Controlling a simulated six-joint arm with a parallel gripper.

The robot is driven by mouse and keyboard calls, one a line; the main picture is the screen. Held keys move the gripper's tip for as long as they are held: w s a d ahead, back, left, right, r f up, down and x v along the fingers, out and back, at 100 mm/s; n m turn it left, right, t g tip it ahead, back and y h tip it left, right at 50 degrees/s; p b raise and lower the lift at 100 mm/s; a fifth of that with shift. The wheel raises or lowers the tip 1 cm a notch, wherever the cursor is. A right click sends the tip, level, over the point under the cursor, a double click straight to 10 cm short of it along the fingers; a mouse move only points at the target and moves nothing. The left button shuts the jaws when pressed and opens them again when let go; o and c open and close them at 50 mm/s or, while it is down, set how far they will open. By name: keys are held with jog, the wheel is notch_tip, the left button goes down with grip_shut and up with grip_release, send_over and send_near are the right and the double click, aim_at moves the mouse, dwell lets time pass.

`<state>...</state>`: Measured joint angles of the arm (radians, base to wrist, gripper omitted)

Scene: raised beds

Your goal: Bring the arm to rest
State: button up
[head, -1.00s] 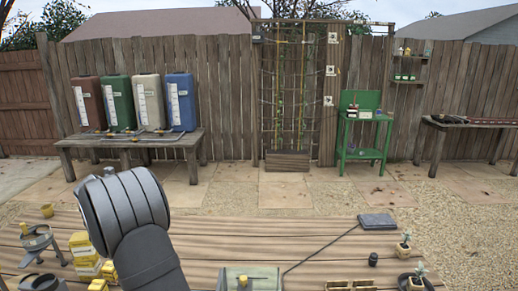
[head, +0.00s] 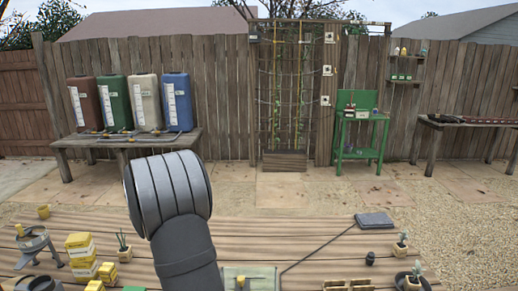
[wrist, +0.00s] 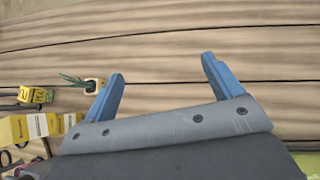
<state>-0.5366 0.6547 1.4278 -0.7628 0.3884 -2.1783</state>
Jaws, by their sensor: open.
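My gripper (wrist: 160,88) shows in the wrist view with its two blue fingers spread apart and nothing between them. It is over the wooden slats of the table (wrist: 250,55). In the head view only my grey arm shows, rising from the bottom edge left of the middle; the fingers are hidden there. A small potted plant (wrist: 95,84) is just left of the left finger in the wrist view, and it also shows left of my arm in the head view (head: 124,253).
Yellow boxes (head: 80,250) and a metal stand (head: 35,240) are at the table's left. A dark flat pad (head: 374,219) with a cable lies at the back right. Potted seedlings (head: 402,248) stand at the right. The slats between my arm and the pad are mostly clear.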

jog(key=s+d+f, duration=0.1)
jog(key=d+f, duration=0.2)
jog(key=d, duration=0.5)
jog(key=a+f+m, duration=0.1)
jog(key=a+f, duration=0.2)
jog(key=a, duration=0.2)
jog(key=shift+f, duration=0.35)
jog(key=shift+s, duration=0.1)
jog(key=o, duration=0.3)
